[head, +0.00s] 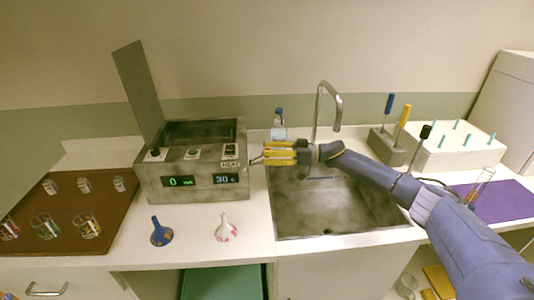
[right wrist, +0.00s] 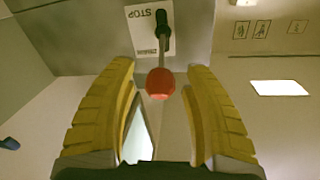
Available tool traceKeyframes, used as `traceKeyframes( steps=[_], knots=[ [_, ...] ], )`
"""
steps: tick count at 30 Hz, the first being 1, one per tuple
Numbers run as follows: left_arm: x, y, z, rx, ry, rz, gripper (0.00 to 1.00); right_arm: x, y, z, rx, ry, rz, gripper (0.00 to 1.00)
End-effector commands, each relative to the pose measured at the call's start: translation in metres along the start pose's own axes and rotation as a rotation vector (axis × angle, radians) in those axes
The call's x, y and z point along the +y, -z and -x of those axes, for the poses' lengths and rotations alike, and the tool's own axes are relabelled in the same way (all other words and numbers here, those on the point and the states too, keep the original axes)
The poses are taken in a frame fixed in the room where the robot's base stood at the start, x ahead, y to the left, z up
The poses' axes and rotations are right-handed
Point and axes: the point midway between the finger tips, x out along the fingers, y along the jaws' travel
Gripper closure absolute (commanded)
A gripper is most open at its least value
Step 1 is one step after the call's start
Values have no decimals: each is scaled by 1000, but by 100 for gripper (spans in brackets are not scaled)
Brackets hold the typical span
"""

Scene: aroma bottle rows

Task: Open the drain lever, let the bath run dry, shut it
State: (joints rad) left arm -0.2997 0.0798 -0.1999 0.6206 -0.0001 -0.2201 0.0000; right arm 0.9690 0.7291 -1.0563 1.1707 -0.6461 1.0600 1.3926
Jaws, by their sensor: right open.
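The metal bath (head: 160,190) stands on the counter left of the sink, with its lid (head: 138,88) up. Its displays (head: 180,182) read 0 mm and 30 C. In the right wrist view, the drain lever shows a red ball knob (right wrist: 160,83) on a thin rod from a black pivot, beside a label (right wrist: 142,32) with STOP on it. My right gripper (head: 264,155) is at the bath's right side. Its yellow fingers (right wrist: 160,75) are open on either side of the lever, with gaps to the knob.
The sink (head: 330,222) and its tap (head: 318,100) lie right of the bath, under my right arm. A small bottle (head: 279,128) stands behind the gripper. Blue (head: 161,232) and white (head: 225,230) funnels are in front. A brown tray (head: 110,215) with several glasses is left.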

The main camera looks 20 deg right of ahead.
Motion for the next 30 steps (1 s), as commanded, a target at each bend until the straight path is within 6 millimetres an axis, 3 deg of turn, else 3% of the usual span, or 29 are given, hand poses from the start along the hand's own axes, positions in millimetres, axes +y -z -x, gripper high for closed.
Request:
traceKeyframes(
  steps=[9,22,30],
  knots=[
    [0,0,0,0,0,0,50,0,0,-1,0,0,0,49],
    [0,0,0,-1,0,0,50,0,0,-1,0,0,0,99],
    [0,0,0,-1,0,0,50,0,1,-1,1,1,1,100]
  ],
)
